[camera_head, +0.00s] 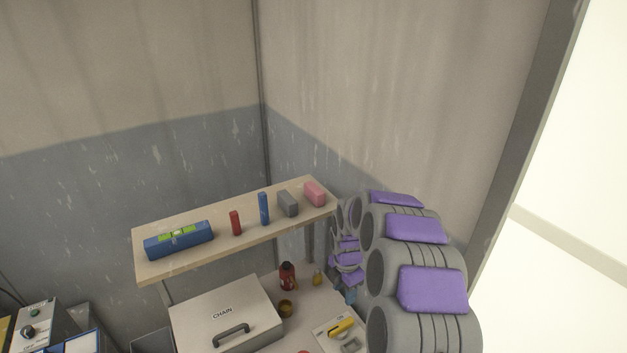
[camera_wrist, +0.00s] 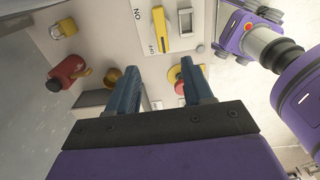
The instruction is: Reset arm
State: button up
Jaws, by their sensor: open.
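My gripper (camera_wrist: 160,82) shows in the wrist view as two blue fingers standing apart, with nothing held between them. It points toward a pale panel. In the head view my grey and purple arm is folded at the right and hides much of the gripper. Near the fingers in the wrist view are a yellow lever (camera_wrist: 159,28) with ON lettering beside it and a red button (camera_wrist: 180,88) close to the right finger. A brown jar (camera_wrist: 113,76) is just beyond the left finger. I cannot tell whether the fingers touch anything.
Below are a CHAIN case (camera_head: 215,298), a red bottle (camera_head: 287,276) and a yellow padlock (camera_head: 317,279). Walls stand behind.

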jog(key=s+a+r+m+b, duration=0.1)
jog(key=s+r+m, duration=0.4)
jog(key=s+r, duration=0.3)
jog(key=s+r+m+b, duration=0.1)
jog(key=s+r+m, duration=0.4)
jog(key=s, duration=0.5)
jog(key=s+d+r+m+g+b, duration=0.1)
jog(key=s+r+m+b, duration=0.1)
jog(key=s+m, duration=1.1)
jog(key=s, duration=1)
jog(key=shift+s+g, duration=0.25)
jog(key=shift+g, duration=0.15)
jog(key=shift+d, duration=0.1)
